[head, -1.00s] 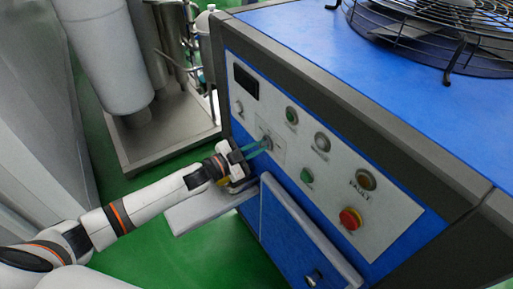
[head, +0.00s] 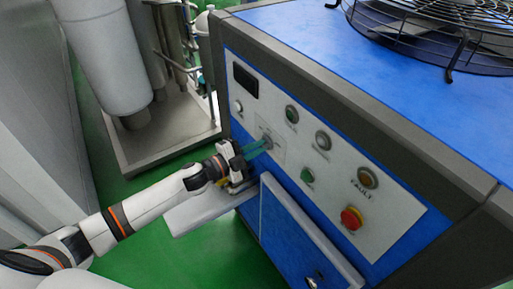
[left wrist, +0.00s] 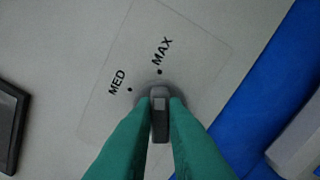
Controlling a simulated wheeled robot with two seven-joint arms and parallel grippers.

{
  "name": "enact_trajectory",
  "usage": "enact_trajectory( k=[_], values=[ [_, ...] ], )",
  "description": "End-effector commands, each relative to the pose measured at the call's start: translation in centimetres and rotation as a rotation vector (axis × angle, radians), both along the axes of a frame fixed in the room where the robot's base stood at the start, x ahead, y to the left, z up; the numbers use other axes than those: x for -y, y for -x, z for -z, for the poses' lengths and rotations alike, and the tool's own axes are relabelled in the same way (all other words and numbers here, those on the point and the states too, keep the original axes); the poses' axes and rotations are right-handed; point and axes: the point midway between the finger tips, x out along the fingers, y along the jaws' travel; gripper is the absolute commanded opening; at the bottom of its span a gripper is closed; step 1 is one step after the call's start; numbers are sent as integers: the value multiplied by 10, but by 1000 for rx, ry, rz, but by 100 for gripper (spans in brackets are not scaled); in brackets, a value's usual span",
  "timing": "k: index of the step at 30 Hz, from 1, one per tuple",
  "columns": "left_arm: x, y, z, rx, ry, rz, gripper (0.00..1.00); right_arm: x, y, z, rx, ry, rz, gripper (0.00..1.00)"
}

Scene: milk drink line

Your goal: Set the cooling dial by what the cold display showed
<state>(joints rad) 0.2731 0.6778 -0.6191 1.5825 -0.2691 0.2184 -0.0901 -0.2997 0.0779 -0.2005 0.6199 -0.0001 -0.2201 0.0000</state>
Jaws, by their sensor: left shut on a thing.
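The cooling dial (left wrist: 159,117) is a dark grey knob with a light stripe on the white control panel. In the left wrist view it stands below the printed words MED (left wrist: 117,82) and MAX (left wrist: 162,50), each with a black dot. Its upper end points up, nearer the MAX dot. My left gripper (head: 258,147) reaches the panel, its green fingers shut on the dial from both sides. In the head view the fingers partly hide the dial. The cold display (head: 245,80) is a dark, blank-looking rectangle at the panel's upper left. My right gripper is not in view.
The panel also holds a red-and-yellow emergency button (head: 351,217), a FAULT lamp (head: 367,178) and several other round buttons. A blue door (head: 296,232) is below. A fan grille (head: 420,35) sits on top. A light grey shelf (head: 200,210) juts out under my gripper.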

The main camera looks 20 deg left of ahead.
Motion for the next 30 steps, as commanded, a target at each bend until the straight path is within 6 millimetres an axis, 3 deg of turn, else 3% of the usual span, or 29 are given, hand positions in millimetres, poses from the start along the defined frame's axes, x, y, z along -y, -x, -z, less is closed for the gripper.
enact_trajectory(
  k=[9, 10, 13, 23, 30],
  values=[
    [0, 1, 1, 1, -5, 0, 0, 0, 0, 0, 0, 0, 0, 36],
    [0, 0, 1, 1, -6, 1, 17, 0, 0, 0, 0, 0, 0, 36],
    [0, 0, 1, 1, -5, 0, 33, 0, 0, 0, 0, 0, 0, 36],
    [-2, 2, 1, 1, -3, 0, 34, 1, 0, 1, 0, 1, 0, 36],
    [-23, 31, 5, -2, -6, 1, 34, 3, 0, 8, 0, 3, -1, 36]
  ],
)
